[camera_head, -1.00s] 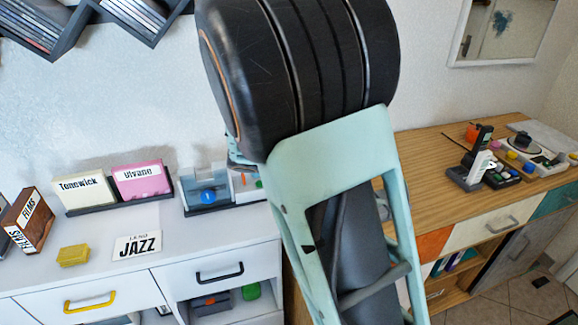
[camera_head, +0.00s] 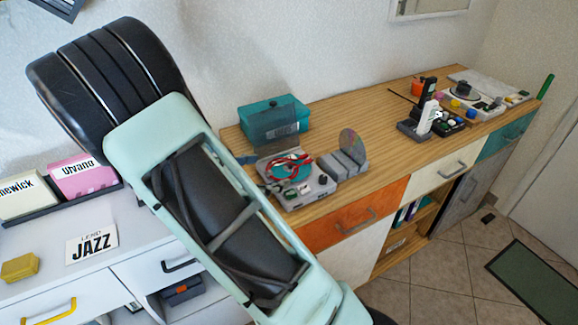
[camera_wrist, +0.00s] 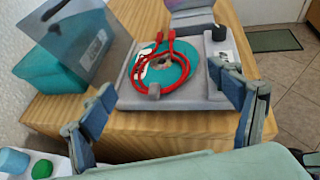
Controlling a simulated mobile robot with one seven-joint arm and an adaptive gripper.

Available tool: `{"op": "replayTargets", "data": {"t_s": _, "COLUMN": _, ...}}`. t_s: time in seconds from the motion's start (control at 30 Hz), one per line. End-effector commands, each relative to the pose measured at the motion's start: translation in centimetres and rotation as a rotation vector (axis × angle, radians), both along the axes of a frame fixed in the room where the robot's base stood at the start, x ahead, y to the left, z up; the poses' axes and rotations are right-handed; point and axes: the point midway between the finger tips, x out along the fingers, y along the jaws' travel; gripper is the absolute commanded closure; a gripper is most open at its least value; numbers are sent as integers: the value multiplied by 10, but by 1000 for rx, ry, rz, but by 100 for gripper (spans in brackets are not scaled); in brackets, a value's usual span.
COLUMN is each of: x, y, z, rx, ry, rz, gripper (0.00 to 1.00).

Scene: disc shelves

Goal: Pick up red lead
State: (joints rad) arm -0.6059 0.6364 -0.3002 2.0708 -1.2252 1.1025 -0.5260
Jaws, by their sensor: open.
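The red lead (camera_head: 287,164) lies coiled on a grey disc player (camera_head: 302,194) with a teal disc, near the left end of the wooden sideboard. In the wrist view the red lead (camera_wrist: 160,68) sits ahead, between and beyond my fingertips. My gripper (camera_wrist: 172,105) is open and empty, with its two blue-grey fingers apart and the lead untouched.
Black and white handsets (camera_head: 428,118) stand farther right. The white cabinet with a JAZZ card (camera_head: 91,244) is at left. Wood between is clear.

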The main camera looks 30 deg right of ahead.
Motion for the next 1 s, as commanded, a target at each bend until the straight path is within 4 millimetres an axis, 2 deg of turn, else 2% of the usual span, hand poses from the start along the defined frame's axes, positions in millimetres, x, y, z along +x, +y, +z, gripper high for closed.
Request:
{"op": "replayTargets", "data": {"t_s": 0.1, "x": 6, "y": -17, "z": -8, "rx": -1, "ry": 1, "rz": -4, "gripper": 17}}
{"op": "replayTargets", "data": {"t_s": 0.2, "x": 9, "y": -25, "z": -12, "rx": 0, "ry": 1, "rz": -3, "gripper": 17}}
{"op": "replayTargets", "data": {"t_s": 0.47, "x": 10, "y": -28, "z": -13, "rx": 0, "ry": -1, "rz": -1, "gripper": 17}}
{"op": "replayTargets", "data": {"t_s": 0.9, "x": 10, "y": -28, "z": -12, "rx": 0, "ry": -1, "rz": -2, "gripper": 63}}
{"op": "replayTargets", "data": {"t_s": 1.0, "x": 10, "y": -28, "z": -12, "rx": 0, "ry": -1, "rz": -2, "gripper": 63}}
